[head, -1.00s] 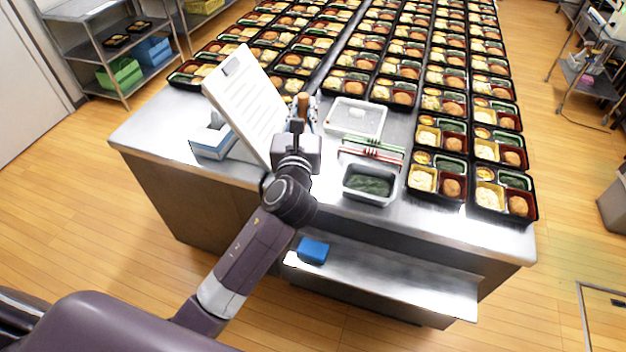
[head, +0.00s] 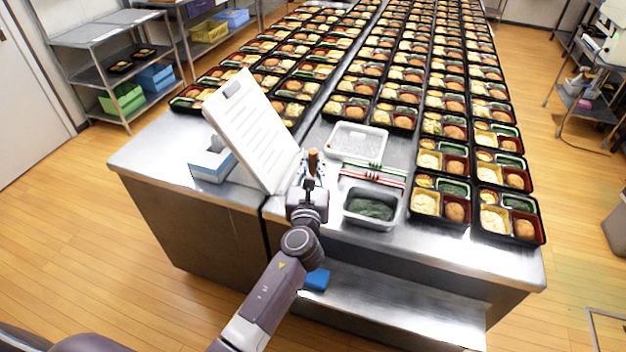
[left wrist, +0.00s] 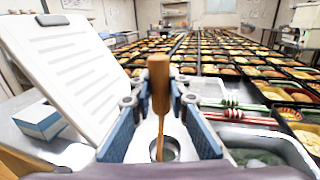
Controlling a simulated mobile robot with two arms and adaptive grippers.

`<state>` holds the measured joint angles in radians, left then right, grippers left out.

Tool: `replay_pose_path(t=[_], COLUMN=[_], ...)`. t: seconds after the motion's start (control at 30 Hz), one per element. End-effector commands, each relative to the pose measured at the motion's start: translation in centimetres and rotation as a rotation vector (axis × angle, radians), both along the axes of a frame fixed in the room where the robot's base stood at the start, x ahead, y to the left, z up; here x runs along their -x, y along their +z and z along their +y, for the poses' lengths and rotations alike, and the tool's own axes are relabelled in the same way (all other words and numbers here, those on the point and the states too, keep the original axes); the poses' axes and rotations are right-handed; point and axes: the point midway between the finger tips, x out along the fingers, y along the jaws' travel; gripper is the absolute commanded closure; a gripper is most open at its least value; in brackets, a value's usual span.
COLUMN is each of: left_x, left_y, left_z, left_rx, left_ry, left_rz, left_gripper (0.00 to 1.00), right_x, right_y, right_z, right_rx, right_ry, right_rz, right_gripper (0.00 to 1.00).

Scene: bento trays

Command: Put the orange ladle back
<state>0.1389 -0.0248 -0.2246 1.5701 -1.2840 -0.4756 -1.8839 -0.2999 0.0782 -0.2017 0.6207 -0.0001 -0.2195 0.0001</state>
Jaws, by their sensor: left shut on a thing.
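The orange-brown ladle (left wrist: 159,88) stands upright in the left wrist view, its handle between the blue finger pads of my left gripper (left wrist: 158,118). My left gripper is shut on the handle. In the head view the handle top (head: 313,158) rises above my left gripper (head: 312,180), near the table's front edge. Below the fingers in the left wrist view is a round metal opening (left wrist: 172,150); the thin lower shaft reaches down at it. I cannot tell whether the ladle's lower end is inside it. My right gripper is not in view.
A white clipboard-like board (head: 250,130) leans close left of the gripper, beside a blue-and-white box (head: 210,166). To the right are a metal pan of greens (head: 371,224), red and green tongs (head: 372,177) and a clear-lidded container (head: 357,140). Filled bento trays (head: 440,198) cover the table beyond.

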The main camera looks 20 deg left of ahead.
Motion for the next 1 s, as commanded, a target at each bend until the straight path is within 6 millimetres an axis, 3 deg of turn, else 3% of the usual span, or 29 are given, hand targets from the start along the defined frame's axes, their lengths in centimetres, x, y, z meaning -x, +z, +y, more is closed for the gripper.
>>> replay_pose_path(t=[0.3, 0.77, 0.8, 0.9, 1.0], left_x=[0.0, 0.0, 0.0, 0.0, 0.0], left_y=[-4.2, -4.9, -4.8, -4.8, -4.8], left_z=[0.0, 0.0, 0.0, 0.0, 0.0], left_rx=[-0.001, 0.0, 0.001, 0.001, 0.001], left_ry=[-0.001, -0.001, -0.001, -0.001, -0.001], left_rz=[0.0, -0.002, -0.001, 0.0, 0.0], left_gripper=[1.0, 1.0, 0.8, 0.69, 0.67], right_x=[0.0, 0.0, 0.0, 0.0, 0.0], right_y=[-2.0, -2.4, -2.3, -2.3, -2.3], right_z=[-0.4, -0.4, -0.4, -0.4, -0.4], right_rx=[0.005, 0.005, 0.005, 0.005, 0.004], right_ry=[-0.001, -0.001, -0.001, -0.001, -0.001], right_rz=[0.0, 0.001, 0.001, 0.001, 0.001], right_gripper=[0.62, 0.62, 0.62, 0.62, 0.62])
